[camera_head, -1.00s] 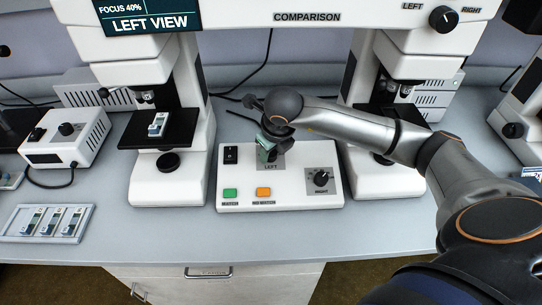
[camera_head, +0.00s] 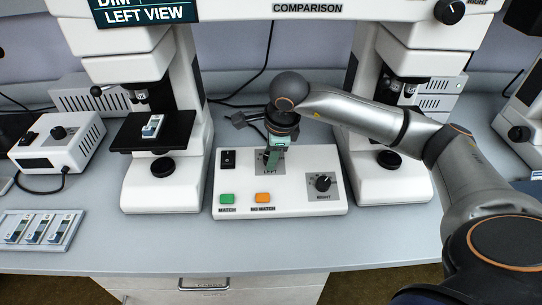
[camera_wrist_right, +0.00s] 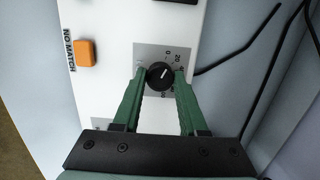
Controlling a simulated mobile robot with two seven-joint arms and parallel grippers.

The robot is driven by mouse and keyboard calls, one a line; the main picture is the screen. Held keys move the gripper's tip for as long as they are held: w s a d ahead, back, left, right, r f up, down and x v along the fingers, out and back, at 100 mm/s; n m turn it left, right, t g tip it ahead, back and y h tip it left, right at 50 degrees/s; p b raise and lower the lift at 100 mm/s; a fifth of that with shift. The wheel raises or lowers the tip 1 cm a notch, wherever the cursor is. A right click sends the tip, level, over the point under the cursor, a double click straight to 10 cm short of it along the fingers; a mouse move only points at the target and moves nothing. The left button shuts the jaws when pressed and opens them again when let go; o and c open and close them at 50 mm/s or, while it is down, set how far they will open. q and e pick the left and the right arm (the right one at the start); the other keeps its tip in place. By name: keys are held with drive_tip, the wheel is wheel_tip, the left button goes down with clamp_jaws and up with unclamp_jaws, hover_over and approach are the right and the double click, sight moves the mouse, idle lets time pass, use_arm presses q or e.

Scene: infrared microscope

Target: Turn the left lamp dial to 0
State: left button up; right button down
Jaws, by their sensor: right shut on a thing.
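The left lamp dial (camera_wrist_right: 160,76) is a round black knob with a white pointer line on a grey scale plate in the right wrist view. Its line points up and right, roughly toward the 20 mark; the 0 is near the top of the scale. My right gripper (camera_wrist_right: 160,80) is shut on the dial, one green finger on each side. In the head view my right gripper (camera_head: 272,158) comes down from above on the LEFT plate of the white control box (camera_head: 230,178) and hides the dial. My left gripper is not in view.
The right dial (camera_head: 323,183), a green MATCH button (camera_head: 227,199) and an orange NO MATCH button (camera_head: 263,198) sit on the same box. Microscope stands rise on both sides. The screen (camera_head: 145,10) reads DIM and LEFT VIEW. The bench in front is clear.

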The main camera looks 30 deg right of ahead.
drive_tip(key=shift+n, duration=0.8)
drive_tip(key=c, duration=0.8)
unclamp_jaws()
drive_tip(key=o, duration=0.4)
drive_tip(key=shift+c, duration=0.2)
